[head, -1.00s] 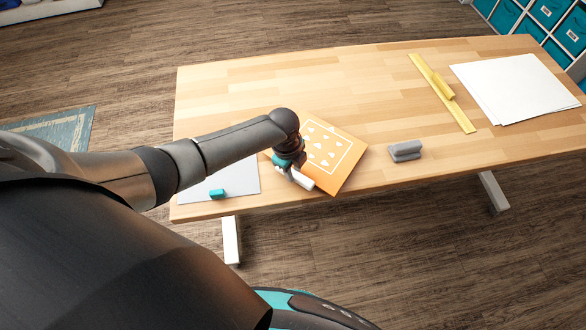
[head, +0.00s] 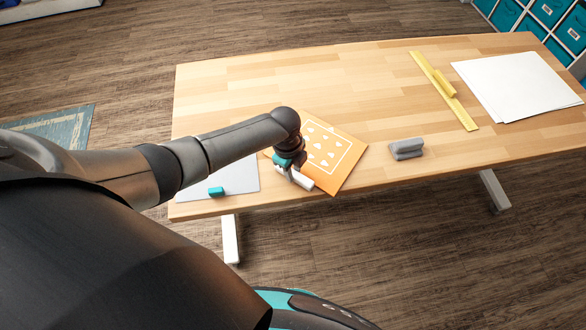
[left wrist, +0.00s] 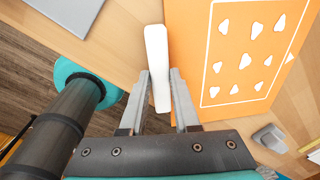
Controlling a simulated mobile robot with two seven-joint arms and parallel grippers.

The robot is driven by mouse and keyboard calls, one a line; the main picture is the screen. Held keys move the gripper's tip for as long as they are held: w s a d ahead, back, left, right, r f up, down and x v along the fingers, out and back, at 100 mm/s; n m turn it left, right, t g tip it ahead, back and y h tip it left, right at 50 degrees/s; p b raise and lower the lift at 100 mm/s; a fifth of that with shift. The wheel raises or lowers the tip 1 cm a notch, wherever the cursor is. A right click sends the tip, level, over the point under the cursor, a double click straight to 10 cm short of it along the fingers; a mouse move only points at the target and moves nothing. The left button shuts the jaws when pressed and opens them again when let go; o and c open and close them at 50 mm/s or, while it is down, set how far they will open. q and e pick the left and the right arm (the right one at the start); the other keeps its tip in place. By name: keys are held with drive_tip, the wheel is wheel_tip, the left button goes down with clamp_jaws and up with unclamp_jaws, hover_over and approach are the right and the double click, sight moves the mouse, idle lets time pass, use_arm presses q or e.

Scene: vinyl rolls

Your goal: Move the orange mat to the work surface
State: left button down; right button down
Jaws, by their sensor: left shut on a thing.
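The orange mat (head: 335,175), with white shapes inside a white outline, is near the table's front edge. In the left wrist view the mat (left wrist: 190,30) fills the upper right. A white bar (left wrist: 157,60) lies along the mat's edge. My left gripper (left wrist: 160,78) has its fingers on either side of the white bar and is shut on it. In the head view my left gripper (head: 287,172) is at the mat's left edge, and my arm hides part of that edge. I cannot tell whether the bar is fixed to the mat. My right gripper is not in view.
On the wooden table (head: 240,90) a grey sheet (head: 238,178) with a teal block (head: 216,191) lies at left. A grey block (head: 407,149) is right of the mat. A yellow ruler (head: 460,110) and white sheets (head: 515,85) lie farther right. The table's back left is clear.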

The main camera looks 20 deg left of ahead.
use_arm(q)
drive_tip(key=shift+f, duration=0.1)
unclamp_jaws()
idle(0.7)
idle(0.4)
wheel_tip(320, 180, up, 9)
drive_tip(key=p, duration=0.9)
drive_tip(key=shift+s+a, duration=0.25)
drive_tip(key=shift+s, duration=0.05)
idle(0.5)
